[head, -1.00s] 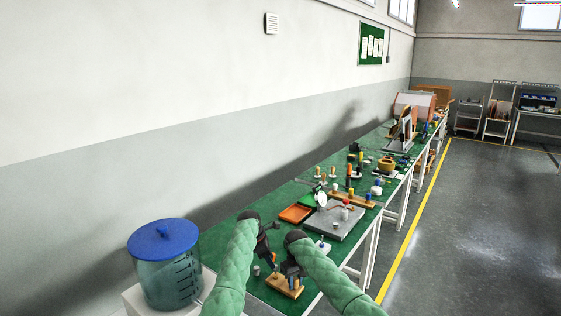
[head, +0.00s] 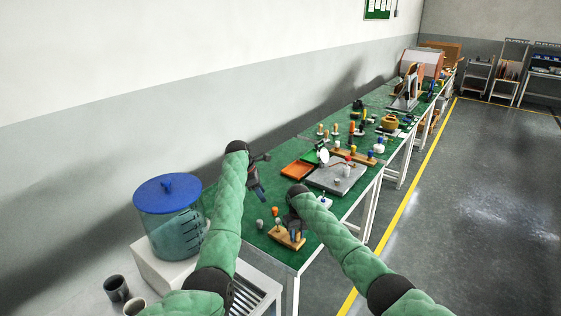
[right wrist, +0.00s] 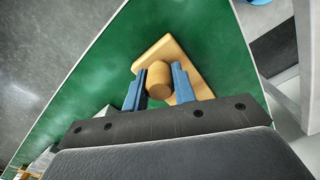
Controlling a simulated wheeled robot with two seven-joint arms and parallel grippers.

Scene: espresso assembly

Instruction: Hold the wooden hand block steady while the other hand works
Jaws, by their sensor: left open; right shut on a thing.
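The wooden hand block (head: 278,237) lies flat on the green table top near its front end. It also shows in the right wrist view as a light wooden board (right wrist: 152,56) with a round wooden knob (right wrist: 159,82). My right gripper (head: 296,232) is over the block. Its two blue fingers (right wrist: 158,90) are shut on the knob from both sides. My left gripper (head: 258,194) is open and empty, above the table beyond the block and to its left. Details on the block beside the right gripper are too small to tell in the head view.
A small orange piece (head: 275,211) and a grey piece (head: 260,224) stand left of the block. An orange tray (head: 297,170) and a grey plate (head: 337,179) lie farther back. A blue-lidded tank (head: 168,215) stands at left.

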